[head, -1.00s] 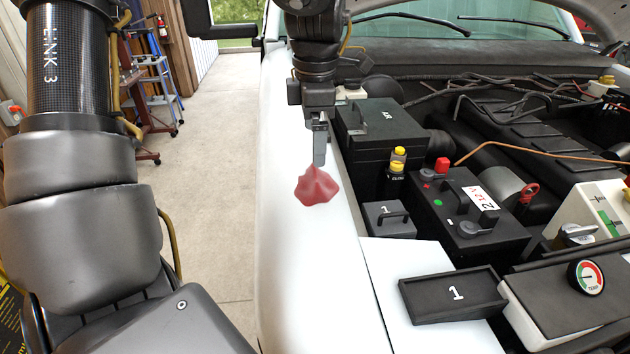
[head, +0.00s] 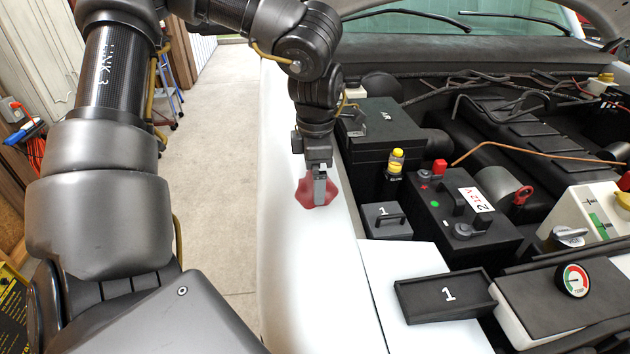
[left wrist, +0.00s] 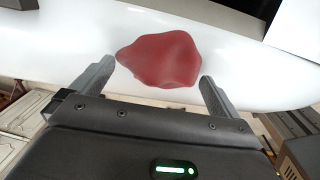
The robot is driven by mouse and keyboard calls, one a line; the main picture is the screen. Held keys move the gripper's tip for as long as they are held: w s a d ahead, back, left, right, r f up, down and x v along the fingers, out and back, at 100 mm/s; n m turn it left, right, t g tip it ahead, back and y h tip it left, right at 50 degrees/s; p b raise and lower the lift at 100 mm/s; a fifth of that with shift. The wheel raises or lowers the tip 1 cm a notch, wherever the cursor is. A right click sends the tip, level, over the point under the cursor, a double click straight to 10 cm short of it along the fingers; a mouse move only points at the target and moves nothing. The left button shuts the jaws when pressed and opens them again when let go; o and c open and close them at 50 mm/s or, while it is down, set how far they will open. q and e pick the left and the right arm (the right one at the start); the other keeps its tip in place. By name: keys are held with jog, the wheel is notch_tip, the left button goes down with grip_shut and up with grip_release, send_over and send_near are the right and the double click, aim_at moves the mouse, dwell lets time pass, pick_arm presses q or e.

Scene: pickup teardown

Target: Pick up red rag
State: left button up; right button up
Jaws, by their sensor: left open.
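The red rag (head: 304,193) lies crumpled on the white fender of the pickup. In the left wrist view the rag (left wrist: 160,60) sits just ahead of the fingertips, centred between them. My left gripper (head: 320,200) is open and points down over the rag, hiding part of it in the head view. In the left wrist view the two fingers of the left gripper (left wrist: 157,75) stand apart on either side of the rag's near edge. Whether they touch the rag is hard to tell. My right gripper is not in view.
The white fender (head: 300,290) is otherwise bare. To its right are a black box (head: 375,135), a small box marked 1 (head: 383,222), a battery marked 12V (head: 465,215) and a black tray marked 1 (head: 445,295). Open floor (head: 225,130) lies left of the fender.

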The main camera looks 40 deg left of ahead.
pick_arm(q)
jog(key=shift+s+d, duration=0.1)
jog(key=shift+c, duration=0.9)
jog(key=c, duration=0.8)
jog(key=shift+o, duration=0.2)
jog(key=shift+r, duration=0.1)
jog(key=shift+r, duration=0.3)
notch_tip(320, 180, up, 9)
jog(key=b, duration=0.2)
jog(key=shift+f+b, duration=0.2)
jog(key=shift+b, duration=0.2)
jog(key=shift+r, duration=0.35)
